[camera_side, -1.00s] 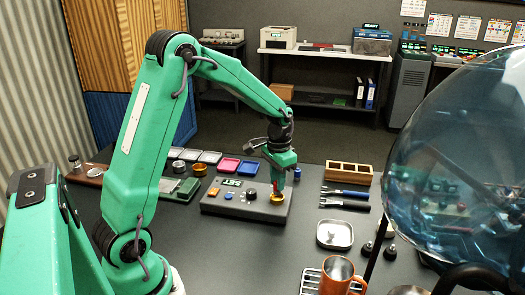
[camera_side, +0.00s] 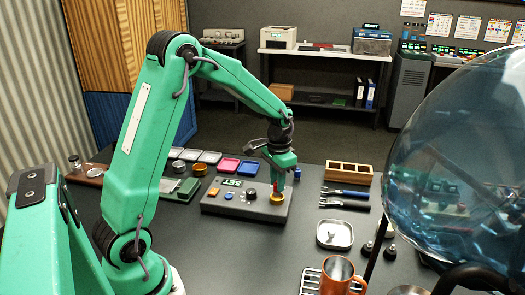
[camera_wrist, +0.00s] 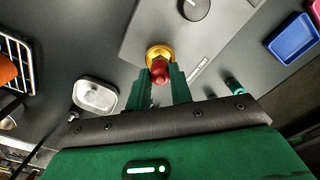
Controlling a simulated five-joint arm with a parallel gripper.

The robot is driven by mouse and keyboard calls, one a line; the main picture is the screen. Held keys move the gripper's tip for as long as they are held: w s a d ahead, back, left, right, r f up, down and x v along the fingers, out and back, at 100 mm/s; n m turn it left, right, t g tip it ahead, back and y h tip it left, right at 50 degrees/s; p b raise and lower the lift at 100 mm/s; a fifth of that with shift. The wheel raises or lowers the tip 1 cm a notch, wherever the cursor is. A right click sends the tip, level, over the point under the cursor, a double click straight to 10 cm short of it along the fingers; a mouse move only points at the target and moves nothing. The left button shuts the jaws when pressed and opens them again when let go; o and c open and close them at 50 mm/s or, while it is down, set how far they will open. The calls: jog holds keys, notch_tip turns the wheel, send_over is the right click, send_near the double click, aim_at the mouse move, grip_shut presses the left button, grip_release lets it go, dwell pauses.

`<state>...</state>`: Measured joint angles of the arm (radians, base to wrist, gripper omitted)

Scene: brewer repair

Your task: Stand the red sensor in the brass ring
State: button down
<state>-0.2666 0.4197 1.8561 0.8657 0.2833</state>
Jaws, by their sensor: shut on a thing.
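The red sensor (camera_wrist: 160,71) is upright between the two fingers of my gripper (camera_wrist: 159,88), which is shut on it. In the side view the sensor (camera_side: 276,186) shows as a small red piece under my gripper (camera_side: 277,181). The brass ring (camera_wrist: 154,52) sits on the grey panel and shows around and behind the sensor in the wrist view. In the side view the ring (camera_side: 277,198) is directly below the sensor. The sensor's lower end is hidden, so I cannot tell whether it touches the bottom of the ring.
The grey panel (camera_side: 235,208) also carries a dark knob (camera_wrist: 194,9) and small coloured parts. A blue tray (camera_wrist: 292,38) and a pink tray (camera_side: 229,164) lie behind it. A metal dish (camera_side: 334,234), an orange mug (camera_side: 338,275) and a wooden box (camera_side: 349,173) stand to the right.

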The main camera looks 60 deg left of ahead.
jog(key=shift+f, duration=1.05)
dwell(1.9)
jog(key=c, duration=0.8)
grip_release()
jog(key=shift+o, duration=0.2)
jog(key=shift+r, duration=0.1)
jog(key=shift+r, duration=4.05)
